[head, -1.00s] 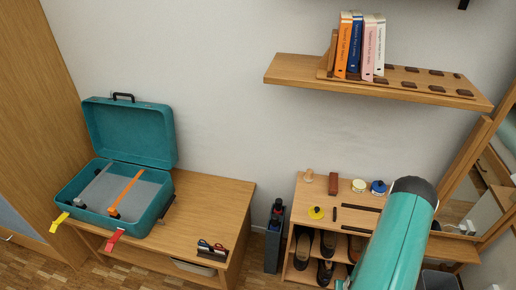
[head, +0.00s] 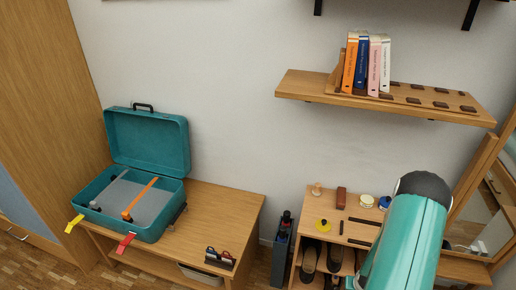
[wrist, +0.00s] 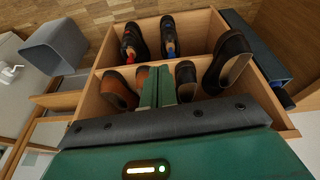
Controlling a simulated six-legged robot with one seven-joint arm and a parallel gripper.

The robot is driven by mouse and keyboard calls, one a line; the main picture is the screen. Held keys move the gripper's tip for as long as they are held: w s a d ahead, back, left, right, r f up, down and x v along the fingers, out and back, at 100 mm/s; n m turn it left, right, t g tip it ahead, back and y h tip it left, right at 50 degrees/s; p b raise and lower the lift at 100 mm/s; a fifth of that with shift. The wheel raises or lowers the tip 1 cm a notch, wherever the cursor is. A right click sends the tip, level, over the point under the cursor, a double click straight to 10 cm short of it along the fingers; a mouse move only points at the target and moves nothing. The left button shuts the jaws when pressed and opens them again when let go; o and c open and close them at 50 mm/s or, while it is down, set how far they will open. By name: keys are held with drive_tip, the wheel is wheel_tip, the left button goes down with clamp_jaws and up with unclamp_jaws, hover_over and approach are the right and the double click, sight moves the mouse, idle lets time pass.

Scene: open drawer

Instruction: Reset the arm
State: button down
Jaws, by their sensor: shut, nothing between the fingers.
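My gripper (wrist: 157,88) shows in the wrist view with its two green fingers together and nothing between them. The fingers point toward the open front of the wooden shoe cabinet (wrist: 195,58), which holds several dark and brown shoes. The fingers overlap the lower row of shoes in the picture; I cannot tell how far apart they are. In the head view my teal arm rises at the lower right, in front of the shoe cabinet (head: 356,206). The gripper itself is hidden there.
An open teal suitcase (head: 147,141) lies on a wooden bench (head: 225,204) at left. A wall shelf (head: 300,88) holds several books. A mirror (head: 482,215) stands right of my arm. A grey bin (wrist: 55,46) shows in the wrist view.

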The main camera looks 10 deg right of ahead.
drive_tip(key=w+a+r+n, duration=0.1)
drive_tip(key=w+a+r, duration=0.25)
drive_tip(key=r, duration=0.75)
drive_tip(key=w+a+r+n+t, duration=0.1)
drive_tip(key=w+a+r, duration=0.3)
drive_tip(key=r, duration=0.8)
drive_tip(key=w+a+r, duration=0.3)
drive_tip(key=a+r, duration=0.2)
drive_tip(key=r, duration=0.6)
drive_tip(key=s+a+r+n+t, duration=0.1)
drive_tip(key=s+a+r, duration=0.2)
drive_tip(key=a+r, duration=0.25)
drive_tip(key=s+a+r+n, duration=0.1)
drive_tip(key=s+a+r, duration=0.2)
drive_tip(key=a+r, duration=0.3)
drive_tip(key=s+a+r+n+y, duration=0.1)
drive_tip(key=s+a+r+y, duration=0.1)
drive_tip(key=s+a+r, duration=0.5)
drive_tip(key=s+r, duration=0.1)
drive_tip(key=s, duration=0.2)
drive_tip(key=shift+s+a+t, duration=0.3)
drive_tip(key=shift+s, duration=0.05)
drive_tip(key=shift+d+r, duration=0.1)
drive_tip(key=shift+d, duration=0.1)
